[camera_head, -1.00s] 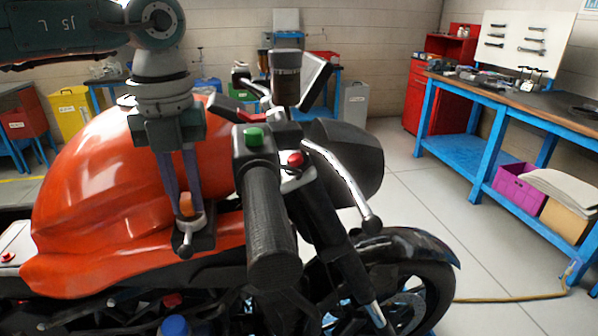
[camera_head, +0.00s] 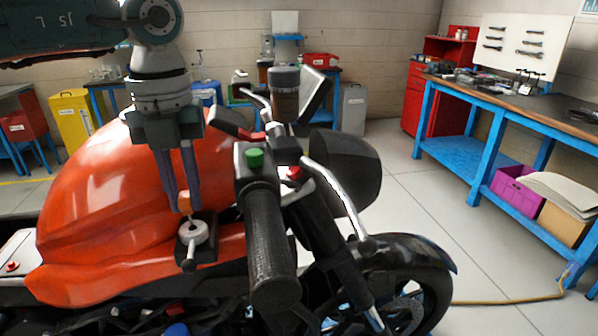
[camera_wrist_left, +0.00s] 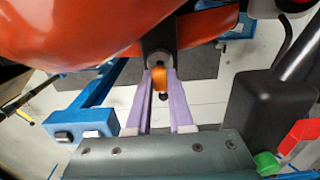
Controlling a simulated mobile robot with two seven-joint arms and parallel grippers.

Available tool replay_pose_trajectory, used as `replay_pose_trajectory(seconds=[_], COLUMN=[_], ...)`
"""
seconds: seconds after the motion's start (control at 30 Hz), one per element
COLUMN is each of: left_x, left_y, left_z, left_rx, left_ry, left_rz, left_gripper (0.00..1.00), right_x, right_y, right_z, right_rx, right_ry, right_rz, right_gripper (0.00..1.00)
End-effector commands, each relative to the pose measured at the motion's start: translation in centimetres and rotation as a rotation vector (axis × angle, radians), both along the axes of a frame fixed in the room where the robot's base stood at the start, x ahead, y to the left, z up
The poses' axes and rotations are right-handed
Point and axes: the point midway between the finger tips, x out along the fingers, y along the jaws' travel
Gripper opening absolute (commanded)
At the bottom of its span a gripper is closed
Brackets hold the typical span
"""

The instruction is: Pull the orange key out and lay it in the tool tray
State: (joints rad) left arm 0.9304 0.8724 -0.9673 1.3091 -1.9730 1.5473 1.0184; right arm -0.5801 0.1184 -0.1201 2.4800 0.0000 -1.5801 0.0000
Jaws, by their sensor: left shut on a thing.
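The orange key (camera_head: 184,201) has its head between the fingertips of my left gripper (camera_head: 180,205), which is shut on it. It also shows between the purple fingers in the left wrist view (camera_wrist_left: 158,77). The key's head is above the round silver lock (camera_head: 193,234), with a thin shaft visible between them. I cannot tell whether the tip is still in the lock. The lock sits on a black mount beside the orange tank (camera_head: 95,180). I cannot make out a tool tray. My right gripper is not in view.
The black handlebar grip (camera_head: 268,240), with green and red buttons, stands close right of my left gripper.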

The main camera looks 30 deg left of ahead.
Motion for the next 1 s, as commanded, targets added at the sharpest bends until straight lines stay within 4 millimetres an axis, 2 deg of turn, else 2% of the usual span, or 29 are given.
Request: replay_pose_trajectory(seconds=[0.7,1.0], left_x=[0.0,0.0], left_y=[0.0,0.0], left_z=[3.1,3.2], left_rx=[-0.001,0.000], left_ry=[-0.001,0.000], left_rz=[0.000,0.000], left_gripper=[0.00,0.00], right_x=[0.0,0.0], right_y=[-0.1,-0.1], right_z=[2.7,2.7], right_rx=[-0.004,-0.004], right_ry=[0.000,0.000], right_rz=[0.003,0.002], right_gripper=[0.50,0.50])
